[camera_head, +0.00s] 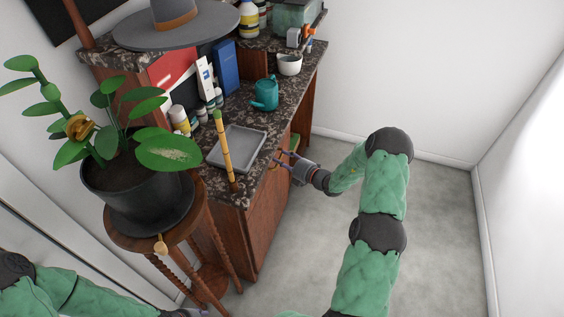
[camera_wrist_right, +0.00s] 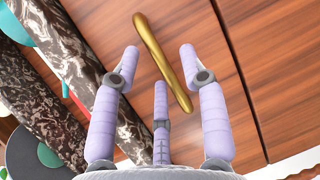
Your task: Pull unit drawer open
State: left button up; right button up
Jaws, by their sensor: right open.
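The wooden unit (camera_head: 265,222) has a dark speckled stone top. In the right wrist view a reddish wood front (camera_wrist_right: 196,28) fills most of the picture, with thin seams and no visible gap. A long gold handle (camera_wrist_right: 151,42) runs slanting across this front. My right gripper (camera_head: 279,158) is at the unit's front, just under the counter edge. In the wrist view its three lilac fingers (camera_wrist_right: 158,68) are spread open around the handle; contact cannot be told. My left gripper (camera_head: 188,313) barely shows at the bottom edge, its jaws unclear.
On the counter are a grey tray (camera_head: 238,147), a teal watering can (camera_head: 266,94), a white bowl (camera_head: 290,65) and books (camera_head: 228,68). A potted plant (camera_head: 137,197) stands on a wooden stand (camera_head: 190,230) at the left. The floor (camera_head: 310,255) to the right is clear.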

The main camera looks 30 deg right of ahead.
jog(key=shift+w+a+f, duration=0.1)
jog(key=shift+w+a, duration=0.05)
jog(key=shift+w, duration=0.3)
grip_shut()
jog(key=s+d+p, duration=0.5)
jog(key=s+d, duration=1.1)
jog(key=s, duration=0.3)
